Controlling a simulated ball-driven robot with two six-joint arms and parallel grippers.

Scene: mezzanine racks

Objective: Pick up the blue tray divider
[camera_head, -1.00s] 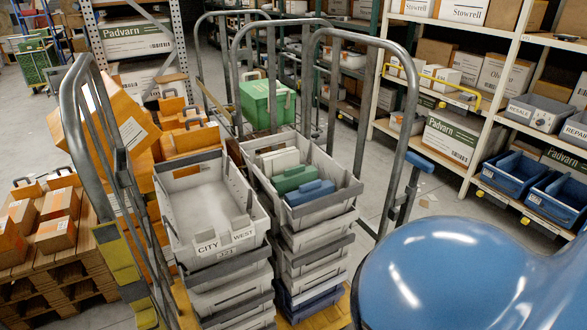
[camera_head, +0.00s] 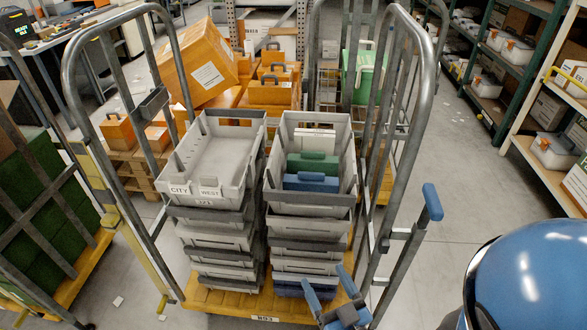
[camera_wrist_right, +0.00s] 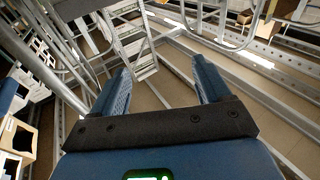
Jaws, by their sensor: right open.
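The blue tray divider (camera_head: 311,183) stands in the near part of the right-hand top grey tray (camera_head: 341,198), in front of a green divider (camera_head: 313,162) and white ones (camera_head: 316,139). My right gripper (camera_head: 328,281) is low at the front of the cart, well below and apart from the divider. It is open and empty. Its blue fingers also show spread apart in the right wrist view (camera_wrist_right: 163,75), which shows floor and metal frames but no divider that I can make out. My left gripper is not in view.
The trays are stacked on a yellow-decked cart (camera_head: 225,303) with tall grey tube rails (camera_head: 417,100) on both sides. A second stack, topped by an empty tray (camera_head: 216,155) labelled CITY WEST, stands close on the left.

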